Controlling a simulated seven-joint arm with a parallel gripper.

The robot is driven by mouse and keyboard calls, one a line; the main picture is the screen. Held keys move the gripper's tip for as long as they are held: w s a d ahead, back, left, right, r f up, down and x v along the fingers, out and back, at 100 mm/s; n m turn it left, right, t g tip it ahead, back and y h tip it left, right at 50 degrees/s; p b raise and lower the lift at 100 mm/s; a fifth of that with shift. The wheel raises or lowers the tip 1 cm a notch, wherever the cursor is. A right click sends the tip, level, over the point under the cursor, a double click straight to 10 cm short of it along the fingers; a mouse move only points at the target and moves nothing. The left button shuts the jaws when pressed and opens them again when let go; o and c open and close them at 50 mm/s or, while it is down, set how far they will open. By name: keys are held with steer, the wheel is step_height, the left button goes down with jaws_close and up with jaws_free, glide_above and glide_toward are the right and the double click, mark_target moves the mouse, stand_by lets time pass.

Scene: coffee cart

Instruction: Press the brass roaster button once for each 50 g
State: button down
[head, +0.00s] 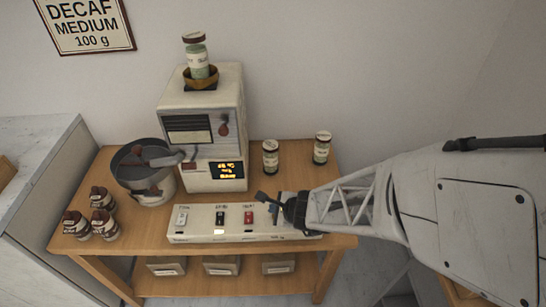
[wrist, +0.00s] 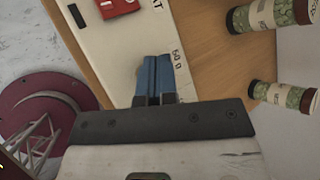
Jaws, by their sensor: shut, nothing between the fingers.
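The cream button panel (head: 195,236) lies along the front of the wooden cart. It carries a white (head: 182,218), a black (head: 220,217) and a red button (head: 249,217). My gripper (head: 270,204) is over the panel's right end, right of the red button. In the wrist view my blue fingers (wrist: 154,62) are shut together with nothing between them, beside a printed "50 g" label (wrist: 178,60). The brass button is not visible; my fingers cover that spot. Whether they touch it I cannot tell. The roaster (head: 214,148) stands behind, its display (head: 227,170) lit yellow, text unclear.
A wall sign (head: 85,23) reads "DECAF MEDIUM 100 g". A jar (head: 195,58) sits on the roaster's top. Two jars (head: 270,157) (head: 322,147) stand behind my gripper. A round drum (head: 143,170) and several dark-topped jars (head: 103,212) are at left.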

steer(key=shift+r, duration=0.15)
steer(key=shift+r, duration=2.4)
steer(key=shift+r, duration=0.1)
stand_by(1.0)
steer(key=shift+r, duration=1.8)
steer(key=shift+f, duration=0.2)
steer(key=shift+f, duration=4.25)
